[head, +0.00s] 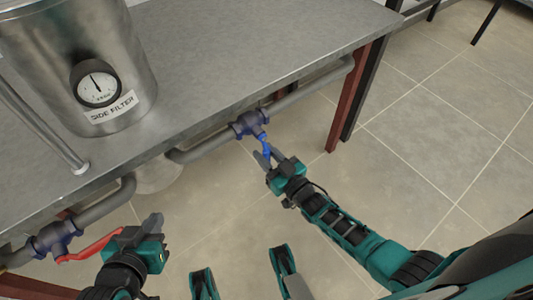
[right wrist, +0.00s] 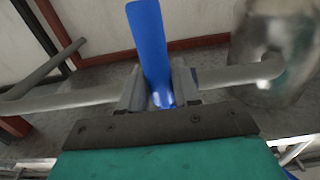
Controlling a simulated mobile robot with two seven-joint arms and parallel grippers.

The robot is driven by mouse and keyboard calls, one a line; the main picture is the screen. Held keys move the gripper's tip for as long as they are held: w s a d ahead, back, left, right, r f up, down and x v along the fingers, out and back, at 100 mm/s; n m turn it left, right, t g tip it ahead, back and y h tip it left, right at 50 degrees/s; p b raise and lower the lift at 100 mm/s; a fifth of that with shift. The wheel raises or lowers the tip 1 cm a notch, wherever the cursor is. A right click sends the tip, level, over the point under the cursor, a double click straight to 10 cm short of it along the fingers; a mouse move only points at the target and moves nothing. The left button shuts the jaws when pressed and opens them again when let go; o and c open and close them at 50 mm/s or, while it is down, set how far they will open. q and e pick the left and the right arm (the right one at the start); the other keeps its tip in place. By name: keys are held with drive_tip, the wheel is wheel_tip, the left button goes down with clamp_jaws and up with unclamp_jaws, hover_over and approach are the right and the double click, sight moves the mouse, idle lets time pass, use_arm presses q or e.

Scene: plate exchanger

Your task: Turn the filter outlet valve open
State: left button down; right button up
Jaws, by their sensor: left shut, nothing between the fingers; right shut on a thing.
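A valve (head: 250,123) with a blue lever handle (head: 265,144) sits on the grey pipe to the right of the side filter. The handle points away from the pipe, roughly crosswise to it. My right gripper (head: 267,159) is shut on the blue handle. In the right wrist view the blue handle (right wrist: 150,45) stands between the two fingers. A second valve (head: 57,238) with a red lever handle (head: 90,247) is on the pipe at lower left. My left gripper (head: 154,222) is shut and empty beside the end of the red handle; I cannot tell whether they touch.
The metal side filter tank (head: 120,60) with a dial gauge (head: 98,84) stands on a steel table (head: 230,60). The pipe (head: 305,92) runs along the table's front edge. A dark red table leg (head: 348,98) is at the right. Tiled floor is clear at right.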

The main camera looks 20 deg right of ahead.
use_arm(q)
drive_tip(key=shift+f, duration=0.1)
use_arm(e)
clamp_jaws()
use_arm(q)
drive_tip(key=shift+s, duration=0.1)
use_arm(e)
drive_tip(key=shift+w+d, duration=0.1)
use_arm(q)
drive_tip(key=shift+a+r+p, duration=0.2)
drive_tip(key=shift+r+p, duration=0.15)
drive_tip(key=shift+p, duration=0.25)
use_arm(e)
drive_tip(key=shift+w+d+r+n, duration=0.35)
drive_tip(key=shift+d+r+n, duration=0.7)
drive_tip(key=shift+n, duration=2)
drive_tip(key=shift+w+d+r+n, duration=0.4)
drive_tip(key=shift+d+r+n, duration=0.6)
drive_tip(key=shift+n, duration=2)
drive_tip(key=shift+w+d+r+n, duration=0.35)
drive_tip(key=shift+d+r+n, duration=0.7)
drive_tip(key=shift+n, duration=2)
drive_tip(key=shift+a+r, duration=0.25)
drive_tip(key=shift+a, duration=0.05)
drive_tip(key=o, duration=0.5)
unclamp_jaws()
use_arm(q)
drive_tip(key=shift+f, duration=0.1)
use_arm(e)
drive_tip(key=shift+f, duration=0.15)
